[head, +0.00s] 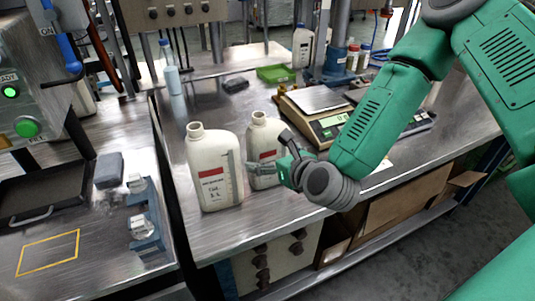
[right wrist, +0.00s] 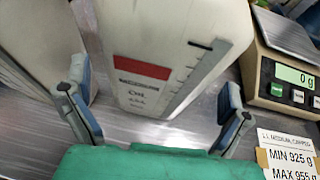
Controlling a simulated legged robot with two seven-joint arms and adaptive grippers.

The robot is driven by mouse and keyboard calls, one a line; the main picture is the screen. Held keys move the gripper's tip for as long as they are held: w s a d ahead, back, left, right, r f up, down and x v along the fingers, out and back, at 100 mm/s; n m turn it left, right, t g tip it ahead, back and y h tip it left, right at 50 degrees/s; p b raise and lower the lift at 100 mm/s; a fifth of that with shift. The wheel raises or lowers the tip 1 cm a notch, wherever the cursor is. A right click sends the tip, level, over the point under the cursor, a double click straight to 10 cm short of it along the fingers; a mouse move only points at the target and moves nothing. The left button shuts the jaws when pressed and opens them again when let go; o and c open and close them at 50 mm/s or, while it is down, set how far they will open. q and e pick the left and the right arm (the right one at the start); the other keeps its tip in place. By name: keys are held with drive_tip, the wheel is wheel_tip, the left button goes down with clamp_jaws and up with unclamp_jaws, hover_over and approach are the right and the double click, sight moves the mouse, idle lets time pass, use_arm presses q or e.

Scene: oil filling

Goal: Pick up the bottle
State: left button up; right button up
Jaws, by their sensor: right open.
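Two white bottles stand upright side by side on the metal table: the left bottle (head: 212,160) and the right bottle (head: 264,132), both with red-marked labels and open necks. My right gripper (head: 272,156) is open in front of the right bottle and hides part of it. In the right wrist view, the right bottle (right wrist: 165,35) lies ahead between the two spread fingers (right wrist: 157,112), with its label and scale facing the camera. The left bottle (right wrist: 35,45) shows beyond the left finger. My left gripper is not in view.
A scale (head: 318,112) reading 0 g stands right of the bottles; it also shows in the right wrist view (right wrist: 285,70). A weight-limit card (right wrist: 287,152) lies before it. A green tray (head: 276,73) and another white bottle (head: 303,46) are behind. The table's front edge is close.

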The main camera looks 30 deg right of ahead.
sight(268, 154)
drive_tip(key=shift+x, duration=1.6)
drive_tip(key=shift+s+r, duration=0.1)
drive_tip(key=c, duration=0.8)
drive_tip(key=shift+c, duration=0.2)
wheel_tip(268, 154, up, 18)
drive_tip(key=shift+p, duration=1.2)
